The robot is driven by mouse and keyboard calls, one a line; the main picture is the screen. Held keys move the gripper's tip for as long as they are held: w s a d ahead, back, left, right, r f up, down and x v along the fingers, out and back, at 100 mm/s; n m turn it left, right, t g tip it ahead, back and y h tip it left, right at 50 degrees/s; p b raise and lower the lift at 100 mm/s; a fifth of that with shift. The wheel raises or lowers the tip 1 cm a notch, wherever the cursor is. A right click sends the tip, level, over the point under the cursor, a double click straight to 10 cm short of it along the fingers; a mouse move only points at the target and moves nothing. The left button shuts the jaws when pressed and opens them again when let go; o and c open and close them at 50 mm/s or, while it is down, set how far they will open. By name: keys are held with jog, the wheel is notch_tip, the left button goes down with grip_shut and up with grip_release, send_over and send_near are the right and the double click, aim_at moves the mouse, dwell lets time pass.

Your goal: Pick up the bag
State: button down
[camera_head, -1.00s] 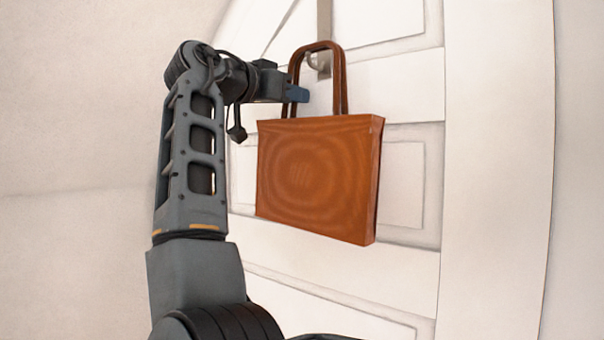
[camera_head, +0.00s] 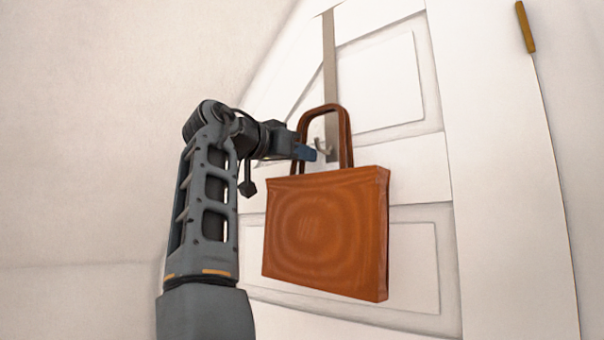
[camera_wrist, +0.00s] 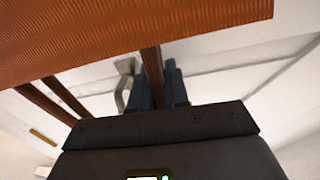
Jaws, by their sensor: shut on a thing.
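The bag (camera_head: 325,232) is an orange-brown tote with two looped handles, hanging upright in front of a white panelled door in the head view. My gripper (camera_head: 306,153) comes from the left and is shut on a strap of the bag's handle. In the wrist view the bag (camera_wrist: 120,35) fills the top, and the strap (camera_wrist: 152,68) runs between the blue fingertips of my gripper (camera_wrist: 159,85). A metal hook (camera_head: 322,145) on a grey strip shows behind the handles. The handle tops appear above the hook; I cannot tell whether they touch it.
The white door (camera_head: 395,150) with raised panels stands right behind the bag. A sloped pale wall (camera_head: 90,120) lies at the left. A brass-coloured bar (camera_head: 526,27) is at the upper right. The space right of the bag is free.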

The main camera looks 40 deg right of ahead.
notch_tip(320, 180, up, 2)
jog(key=shift+r, duration=0.2)
jog(key=shift+a, duration=0.2)
jog(key=s+a+b, duration=0.1)
jog(key=s+a, duration=0.1)
jog(key=a, duration=0.7)
jog(key=s+a+b, duration=0.1)
jog(key=a+b, duration=0.1)
jog(key=a, duration=0.8)
jog(key=shift+s, duration=0.4)
jog(key=shift+d, duration=0.1)
